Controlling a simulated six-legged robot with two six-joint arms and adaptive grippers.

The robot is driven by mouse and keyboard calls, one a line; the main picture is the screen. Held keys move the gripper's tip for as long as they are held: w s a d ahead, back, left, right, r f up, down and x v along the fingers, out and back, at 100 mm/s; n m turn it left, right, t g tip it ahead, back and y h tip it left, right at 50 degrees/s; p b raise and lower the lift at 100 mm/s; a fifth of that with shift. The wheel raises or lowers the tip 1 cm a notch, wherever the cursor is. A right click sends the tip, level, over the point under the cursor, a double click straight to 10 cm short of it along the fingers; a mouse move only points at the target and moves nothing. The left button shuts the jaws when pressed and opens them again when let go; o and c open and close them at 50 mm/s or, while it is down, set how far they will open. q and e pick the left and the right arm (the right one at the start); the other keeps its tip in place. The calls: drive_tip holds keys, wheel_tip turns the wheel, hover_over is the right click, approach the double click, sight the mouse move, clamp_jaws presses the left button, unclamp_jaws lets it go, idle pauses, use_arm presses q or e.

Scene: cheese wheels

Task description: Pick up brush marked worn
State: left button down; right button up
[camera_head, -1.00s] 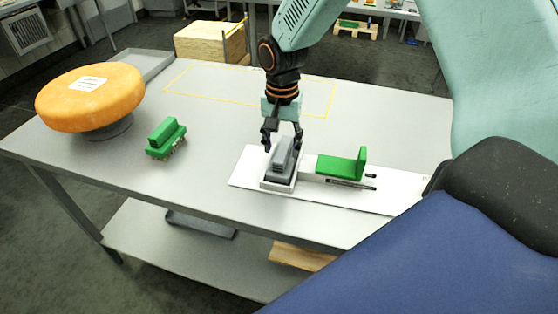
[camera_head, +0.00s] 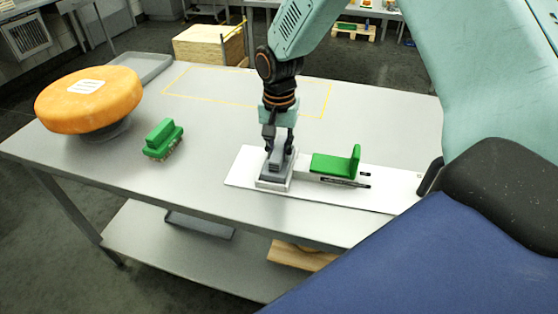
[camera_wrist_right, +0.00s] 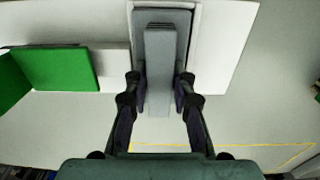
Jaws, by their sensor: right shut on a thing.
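A grey brush-like block (camera_head: 274,171) with a raised grey handle sits in a shallow light holder on a white board (camera_head: 238,173). My right gripper (camera_head: 280,150) points down with its fingers on both sides of the handle and is shut on it. In the right wrist view the grey block (camera_wrist_right: 160,40) lies between the two fingers (camera_wrist_right: 158,88). A green brush (camera_head: 162,138) with brown bristles underneath lies on the table to the left. I read no "worn" marking on either. My left gripper is not in view.
An L-shaped green piece (camera_head: 336,164) stands on the white board just right of the grey block. An orange cheese wheel (camera_head: 90,100) with a white label rests on a stand at the table's left. The yellow-outlined area (camera_head: 245,95) behind is clear.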

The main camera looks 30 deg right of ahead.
sight(277, 146)
drive_tip(key=shift+w+f, duration=0.2)
drive_tip(key=shift+w, duration=0.25)
clamp_jaws()
drive_tip(key=shift+s+r, duration=0.15)
wheel_tip(277, 146, up, 9)
drive_tip(key=shift+r+p, duration=0.1)
drive_tip(key=shift+p, duration=0.2)
drive_tip(key=shift+s+r, duration=0.1)
drive_tip(key=shift+r, duration=0.3)
drive_tip(key=shift+o, duration=2.2)
unclamp_jaws()
drive_tip(key=shift+w+f, duration=0.1)
drive_tip(key=shift+w, duration=0.1)
drive_tip(key=shift+s, duration=0.1)
drive_tip(key=c, duration=0.4)
drive_tip(key=shift+s, duration=0.1)
clamp_jaws()
